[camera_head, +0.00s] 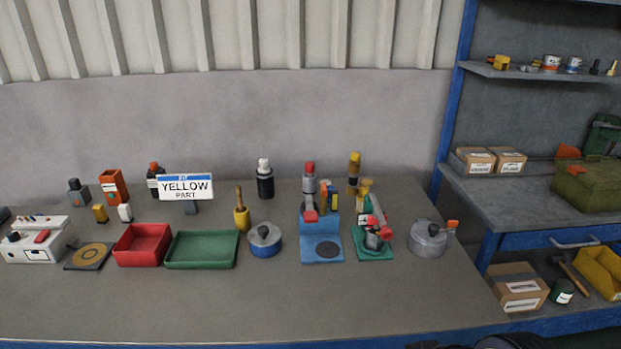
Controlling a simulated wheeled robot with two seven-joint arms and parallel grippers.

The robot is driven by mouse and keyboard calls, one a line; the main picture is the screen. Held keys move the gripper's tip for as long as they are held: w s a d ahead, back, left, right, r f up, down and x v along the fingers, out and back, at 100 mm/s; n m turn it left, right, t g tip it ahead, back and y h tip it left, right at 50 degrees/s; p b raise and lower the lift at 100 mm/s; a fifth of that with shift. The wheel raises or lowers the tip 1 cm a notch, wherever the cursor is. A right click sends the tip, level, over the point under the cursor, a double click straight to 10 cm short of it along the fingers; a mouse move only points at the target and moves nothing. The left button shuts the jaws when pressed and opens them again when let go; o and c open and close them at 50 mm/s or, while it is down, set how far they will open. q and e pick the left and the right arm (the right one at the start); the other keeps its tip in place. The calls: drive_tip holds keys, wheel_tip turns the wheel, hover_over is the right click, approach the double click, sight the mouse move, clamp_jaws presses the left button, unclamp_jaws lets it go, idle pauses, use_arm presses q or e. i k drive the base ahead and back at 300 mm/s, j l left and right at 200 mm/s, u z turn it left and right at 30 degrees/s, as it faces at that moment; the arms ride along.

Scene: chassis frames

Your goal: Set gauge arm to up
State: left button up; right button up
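On the bench, a device with a green base (375,252) stands right of centre. A red and grey arm (377,222) on it looks tilted, with its end low near a grey round part over the base. This looks most like the gauge, but no label confirms it and the arm's exact position is too small to tell. Left of it stands a blue device (320,240) with a dark round pad on its base. Neither of my grippers is in view; only dark parts, probably mine, show at the bottom edge right of centre.
A grey lidded pot (429,239) with an orange part stands right of the green device. A blue pot (265,240), green tray (202,249) and red tray (143,245) are to the left. A sign (186,187) reads "YELLOW PART". The front of the bench (240,305) is clear.

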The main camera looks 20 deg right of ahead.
sight(386, 234)
drive_tip(key=z, duration=0.6)
drive_tip(key=j+z, duration=0.75)
drive_tip(key=k+j+z, duration=0.15)
drive_tip(key=z, duration=0.2)
drive_tip(key=k+j+z, duration=0.1)
drive_tip(key=j, duration=0.3)
drive_tip(key=k+j, duration=0.25)
drive_tip(key=j, duration=0.15)
drive_tip(key=k+j+z, duration=0.15)
drive_tip(key=j, duration=0.25)
